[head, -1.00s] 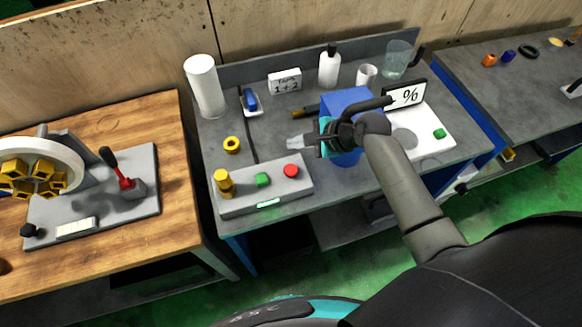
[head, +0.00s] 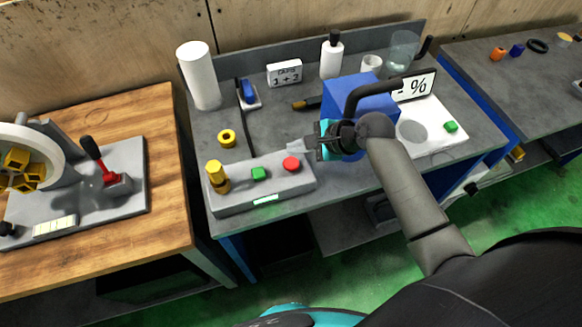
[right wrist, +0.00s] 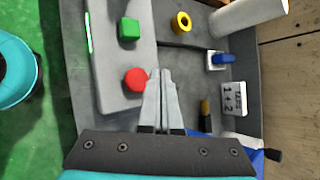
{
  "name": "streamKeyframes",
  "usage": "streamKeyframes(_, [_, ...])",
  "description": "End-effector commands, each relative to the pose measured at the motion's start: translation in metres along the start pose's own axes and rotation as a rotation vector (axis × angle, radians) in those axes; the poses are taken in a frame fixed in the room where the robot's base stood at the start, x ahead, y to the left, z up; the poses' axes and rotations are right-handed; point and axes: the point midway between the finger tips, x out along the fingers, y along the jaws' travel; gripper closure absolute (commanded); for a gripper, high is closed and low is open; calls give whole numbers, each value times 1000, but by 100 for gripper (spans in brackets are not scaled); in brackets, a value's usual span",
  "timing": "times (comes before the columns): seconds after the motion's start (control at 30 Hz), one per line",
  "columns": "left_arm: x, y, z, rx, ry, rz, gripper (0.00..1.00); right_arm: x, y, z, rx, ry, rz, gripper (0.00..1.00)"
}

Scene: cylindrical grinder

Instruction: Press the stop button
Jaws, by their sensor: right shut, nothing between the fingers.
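The red button (head: 291,163) sits at the right end of a grey control box (head: 240,198) on the grey table. A green button (head: 259,173) sits to its left, with a yellow knob (head: 216,176) at the far left. My right gripper (head: 292,147) is shut and empty, its fingertips just behind the red button in the head view. In the right wrist view the red button (right wrist: 135,79) lies just left of the closed fingertips (right wrist: 161,73). I cannot tell whether they touch. My left gripper is not in view.
A blue box (head: 368,90) stands behind my right wrist. A yellow ring (head: 227,137), a blue-handled item (head: 248,93), a white cylinder (head: 199,76) and a sign (head: 285,73) stand behind the control box. The tabletop between them is partly clear.

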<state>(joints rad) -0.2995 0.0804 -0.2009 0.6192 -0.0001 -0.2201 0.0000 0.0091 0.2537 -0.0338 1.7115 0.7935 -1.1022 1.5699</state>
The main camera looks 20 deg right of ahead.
Motion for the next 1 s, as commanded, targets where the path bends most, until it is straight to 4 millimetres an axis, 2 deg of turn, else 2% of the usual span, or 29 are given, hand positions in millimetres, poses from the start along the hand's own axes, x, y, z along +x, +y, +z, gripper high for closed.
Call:
streamKeyframes(0.03, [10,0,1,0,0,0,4,6,4,-4,-1,0,-1,100])
streamKeyframes(0.3, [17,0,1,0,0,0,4,21,15,-15,0,-2,0,100])
streamKeyframes(1.0, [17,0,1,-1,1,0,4,21,15,-15,0,-2,-1,100])
